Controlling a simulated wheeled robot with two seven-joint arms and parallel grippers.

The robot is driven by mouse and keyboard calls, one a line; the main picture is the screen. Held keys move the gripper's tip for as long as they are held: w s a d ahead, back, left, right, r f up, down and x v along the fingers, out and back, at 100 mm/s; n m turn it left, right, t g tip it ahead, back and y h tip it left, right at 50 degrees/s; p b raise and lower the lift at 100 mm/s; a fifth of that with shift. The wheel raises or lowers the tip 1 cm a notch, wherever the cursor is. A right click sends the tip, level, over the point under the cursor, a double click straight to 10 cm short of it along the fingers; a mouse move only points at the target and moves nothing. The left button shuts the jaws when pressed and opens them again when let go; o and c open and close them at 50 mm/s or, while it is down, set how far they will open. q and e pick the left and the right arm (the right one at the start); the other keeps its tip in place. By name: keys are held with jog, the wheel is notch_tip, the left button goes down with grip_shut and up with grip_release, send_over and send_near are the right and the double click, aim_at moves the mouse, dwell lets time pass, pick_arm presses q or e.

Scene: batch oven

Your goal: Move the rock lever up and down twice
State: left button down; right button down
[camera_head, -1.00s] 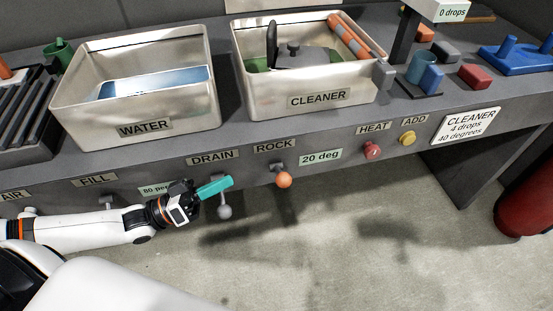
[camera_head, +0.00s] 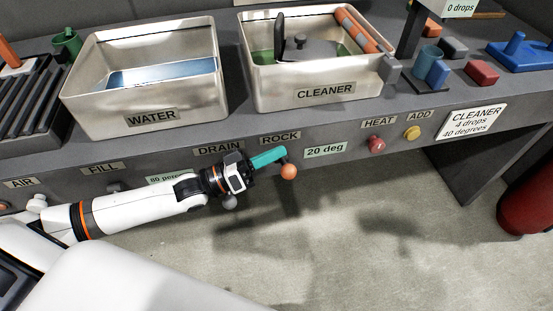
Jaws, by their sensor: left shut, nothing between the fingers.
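The rock lever (camera_head: 288,172), with an orange ball knob, sticks out from the front panel under the ROCK label (camera_head: 280,138). My left gripper (camera_head: 270,158) has teal fingers that are shut and empty. Its fingertips are just left of and slightly above the orange knob, by the lever's stem. I cannot tell whether they touch the stem. The stem is partly hidden behind the fingertips. My right gripper is not in view.
The grey drain lever knob (camera_head: 230,202) hangs just below my left wrist. The red HEAT knob (camera_head: 376,144) and yellow ADD knob (camera_head: 412,133) are to the right. The WATER bin (camera_head: 150,121) and CLEANER bin (camera_head: 290,99) stand on the bench above. Floor space below is free.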

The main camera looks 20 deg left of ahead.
pick_arm(q)
jog(key=shift+s+d+f, duration=0.25)
jog(key=shift+d+f, duration=0.3)
jog(key=shift+f, duration=0.15)
jog(key=f+m, duration=0.1)
jog(key=m, duration=0.1)
jog(key=s+m+g+h+b, duration=0.1)
jog(key=m, duration=0.1)
jog(key=shift+s+d+f, duration=0.1)
jog(key=shift+d+f, duration=0.3)
notch_tip(320, 180, up, 10)
jog(key=shift+p, duration=0.35)
